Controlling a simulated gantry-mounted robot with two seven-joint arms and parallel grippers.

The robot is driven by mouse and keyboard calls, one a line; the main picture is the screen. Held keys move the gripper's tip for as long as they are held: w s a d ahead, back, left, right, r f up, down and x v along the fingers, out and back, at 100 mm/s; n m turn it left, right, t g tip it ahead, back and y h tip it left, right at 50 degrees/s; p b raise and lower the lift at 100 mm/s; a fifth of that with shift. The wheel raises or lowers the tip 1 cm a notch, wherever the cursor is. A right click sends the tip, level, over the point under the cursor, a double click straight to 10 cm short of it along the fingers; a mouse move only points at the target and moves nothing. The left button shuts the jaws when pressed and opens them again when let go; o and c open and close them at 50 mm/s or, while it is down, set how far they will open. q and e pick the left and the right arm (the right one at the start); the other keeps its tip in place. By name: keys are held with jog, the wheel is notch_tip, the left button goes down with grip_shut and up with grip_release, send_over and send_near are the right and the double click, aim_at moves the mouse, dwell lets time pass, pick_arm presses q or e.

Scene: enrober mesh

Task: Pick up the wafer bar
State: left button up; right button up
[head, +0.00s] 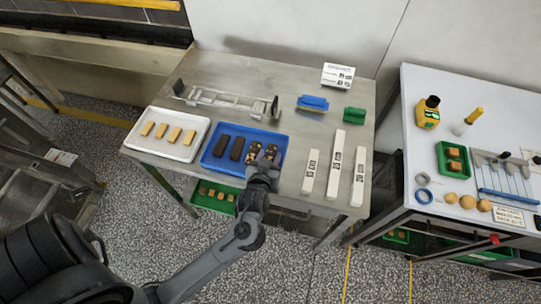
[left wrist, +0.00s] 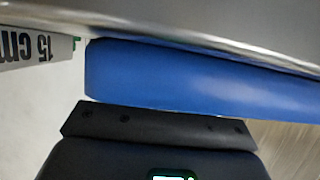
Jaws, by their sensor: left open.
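Several tan bars that look like wafer (head: 162,131) lie side by side in a white tray (head: 196,150) at the table's left. Two dark brown bars (head: 229,148) lie in the blue tray (head: 206,165) beside it, with speckled bars (head: 255,150) at its right side. My left gripper (head: 264,164) is open over the blue tray's right part and partly covers the speckled bars. I cannot tell whether it touches them. The left wrist view shows a blue wall (left wrist: 200,80), likely the blue tray, close to the black gripper part (left wrist: 160,130); no bar shows there.
A metal rack (head: 225,100), blue and green items (head: 313,103) and a white box (head: 338,75) are behind. Another table (head: 460,95) stands right.

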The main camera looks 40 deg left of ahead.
pick_arm(q)
jog(key=shift+w+a+f, duration=0.1)
jog(key=shift+w+a, duration=0.05)
jog(key=shift+w, duration=0.05)
jog(key=shift+c, duration=0.2)
jog(key=c, duration=0.4)
jog(key=shift+c, duration=0.3)
